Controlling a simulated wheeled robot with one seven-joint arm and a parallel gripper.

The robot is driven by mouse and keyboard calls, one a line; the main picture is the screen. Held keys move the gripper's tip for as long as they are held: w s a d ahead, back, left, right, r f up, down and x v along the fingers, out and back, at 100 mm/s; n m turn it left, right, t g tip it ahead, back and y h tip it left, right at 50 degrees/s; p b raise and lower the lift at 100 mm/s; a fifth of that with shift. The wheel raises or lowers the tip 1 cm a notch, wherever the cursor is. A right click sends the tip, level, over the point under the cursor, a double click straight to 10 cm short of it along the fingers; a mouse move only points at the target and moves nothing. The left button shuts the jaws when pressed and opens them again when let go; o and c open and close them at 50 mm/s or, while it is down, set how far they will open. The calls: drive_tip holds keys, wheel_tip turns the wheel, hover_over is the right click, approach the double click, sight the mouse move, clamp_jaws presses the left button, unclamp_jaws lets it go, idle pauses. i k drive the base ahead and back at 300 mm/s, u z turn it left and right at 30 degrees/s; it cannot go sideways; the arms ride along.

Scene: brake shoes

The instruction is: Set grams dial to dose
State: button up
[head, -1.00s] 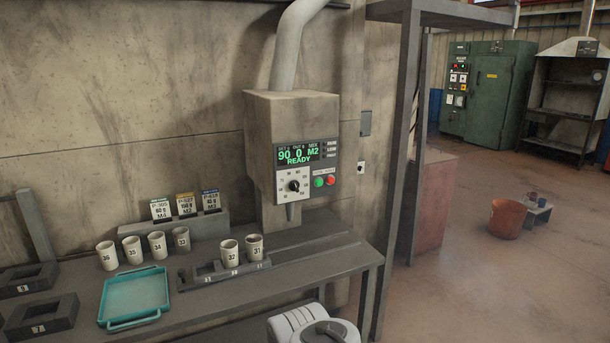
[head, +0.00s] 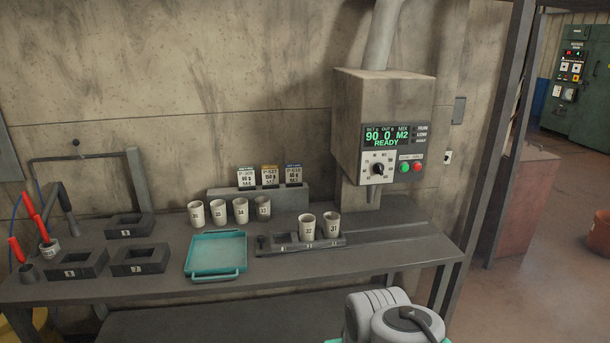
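The grams dial (head: 378,169) is a black knob on a white scale plate, on the front of the grey dispenser box (head: 385,110) on the wall. The display (head: 388,136) above it reads SET 90, OUT 0, M2, READY. Three cards (head: 269,176) stand in a grey holder behind the cups; their small print is hard to read now. A part of my arm (head: 395,318) shows at the bottom edge. My gripper is not in view.
A bench (head: 330,273) carries several numbered cups (head: 241,211), a teal tray (head: 217,253), a slotted rack (head: 300,245) with two cups, and dark square fixtures (head: 139,260). Green and red buttons (head: 411,167) sit right of the dial. A post stands right of the bench.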

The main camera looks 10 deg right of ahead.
sight(379, 168)
drive_tip(key=u, duration=0.45)
drive_tip(key=k, duration=1)
drive_tip(key=z, duration=0.15)
drive_tip(key=i, duration=1.4)
drive_tip(key=u, duration=0.75)
